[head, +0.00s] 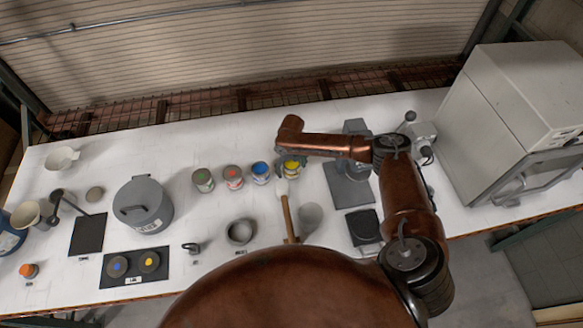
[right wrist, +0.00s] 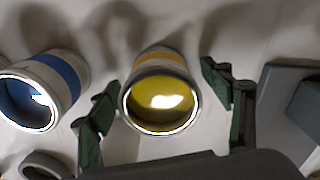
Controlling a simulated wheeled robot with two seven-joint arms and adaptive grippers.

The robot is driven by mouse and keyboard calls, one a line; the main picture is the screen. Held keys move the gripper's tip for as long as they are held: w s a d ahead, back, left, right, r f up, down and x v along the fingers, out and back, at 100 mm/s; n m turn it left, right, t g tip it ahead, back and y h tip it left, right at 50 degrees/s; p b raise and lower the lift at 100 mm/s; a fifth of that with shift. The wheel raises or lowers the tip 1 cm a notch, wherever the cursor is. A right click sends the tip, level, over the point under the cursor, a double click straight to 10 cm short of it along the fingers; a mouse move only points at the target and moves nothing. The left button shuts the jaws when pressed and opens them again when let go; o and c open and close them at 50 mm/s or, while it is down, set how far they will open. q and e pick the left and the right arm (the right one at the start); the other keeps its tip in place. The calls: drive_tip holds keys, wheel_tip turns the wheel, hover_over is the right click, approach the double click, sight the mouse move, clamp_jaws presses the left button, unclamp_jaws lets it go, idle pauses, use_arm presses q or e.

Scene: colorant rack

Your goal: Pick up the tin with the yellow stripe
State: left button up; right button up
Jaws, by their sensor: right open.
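The tin with the yellow stripe (head: 291,171) stands at the right end of a row of tins on the white table. In the right wrist view the yellow-striped tin (right wrist: 161,98) shows its open top with yellow inside. My right gripper (head: 289,160) is over this tin in the head view. In the right wrist view my right gripper (right wrist: 165,110) is open, one dark green finger on each side of the tin, with gaps between fingers and tin. My left gripper is not in view.
A blue-striped tin (head: 261,172) stands close on the left, also seen in the right wrist view (right wrist: 68,75). Red (head: 233,177) and green (head: 203,180) tins stand farther left. A grey stand (head: 348,186) is to the right.

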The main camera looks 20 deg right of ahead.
drive_tip(key=shift+f, duration=0.2)
drive_tip(key=shift+c, duration=0.7)
drive_tip(key=c, duration=1.3)
